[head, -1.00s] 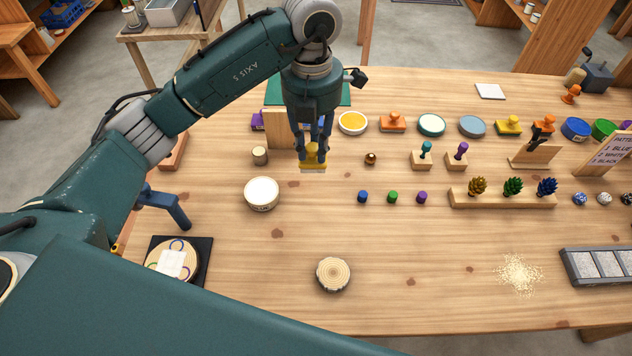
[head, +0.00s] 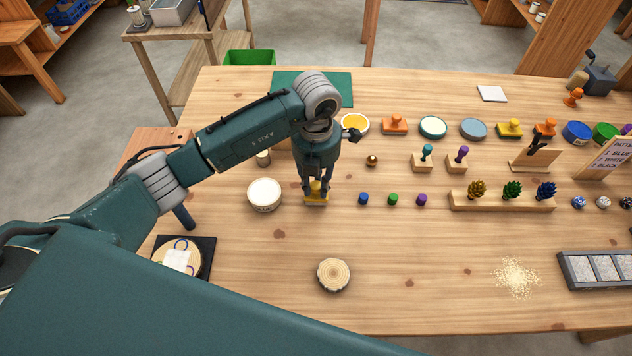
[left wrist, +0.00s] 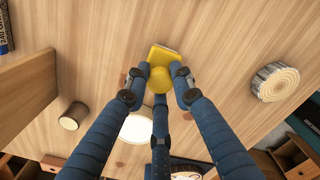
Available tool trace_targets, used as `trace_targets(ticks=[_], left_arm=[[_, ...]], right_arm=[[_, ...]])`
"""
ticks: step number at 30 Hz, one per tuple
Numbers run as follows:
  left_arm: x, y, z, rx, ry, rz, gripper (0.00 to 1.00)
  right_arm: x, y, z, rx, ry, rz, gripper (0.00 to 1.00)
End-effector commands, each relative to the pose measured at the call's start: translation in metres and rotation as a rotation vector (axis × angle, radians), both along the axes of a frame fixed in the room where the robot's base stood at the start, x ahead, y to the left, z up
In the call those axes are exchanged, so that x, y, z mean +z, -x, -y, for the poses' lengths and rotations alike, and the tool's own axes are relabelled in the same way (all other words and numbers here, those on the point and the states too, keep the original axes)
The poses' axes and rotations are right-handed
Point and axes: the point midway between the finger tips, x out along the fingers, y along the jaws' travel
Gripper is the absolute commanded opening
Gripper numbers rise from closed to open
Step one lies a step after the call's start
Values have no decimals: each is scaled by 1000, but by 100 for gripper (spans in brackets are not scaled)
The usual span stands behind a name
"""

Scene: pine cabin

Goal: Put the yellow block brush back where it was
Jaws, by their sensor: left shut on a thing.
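The yellow block brush (head: 316,198) is held in my left gripper (head: 316,184), which is shut on its round knob and points down. The brush is upright, at or just above the tabletop; I cannot tell whether it touches. It is right of a white round tub (head: 264,194) and left of the small blue peg (head: 363,199). In the left wrist view the brush's yellow block (left wrist: 161,54) shows beyond the knob, between the fingers of my gripper (left wrist: 168,78). My right gripper is not in view.
A yellow dish (head: 355,124), an orange knobbed block (head: 394,125) and a similar yellow knobbed block (head: 509,128) stand in the back row. A wood slice (head: 333,274) lies in front. The wooden table (head: 400,285) is clear between the held brush and the slice.

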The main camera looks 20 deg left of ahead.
Motion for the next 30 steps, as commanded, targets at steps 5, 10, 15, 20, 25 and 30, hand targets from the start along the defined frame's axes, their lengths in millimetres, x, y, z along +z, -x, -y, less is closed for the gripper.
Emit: trace_targets(ticks=[5, 10, 15, 20, 25, 30], left_arm=[[-4, 0, 0, 0, 0, 0, 3], [-3, 0, 0, 0, 0, -1, 42], [-3, 0, 0, 0, 0, -1, 42], [4, 0, 0, 0, 1, 0, 42], [26, -1, 0, -1, 0, 5, 42], [64, -2, 0, -1, 1, 7, 42]], right_arm=[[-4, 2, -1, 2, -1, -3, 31], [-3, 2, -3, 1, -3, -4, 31], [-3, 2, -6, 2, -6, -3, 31], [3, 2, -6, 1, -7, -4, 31], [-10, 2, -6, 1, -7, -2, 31], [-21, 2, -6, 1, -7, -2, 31]])
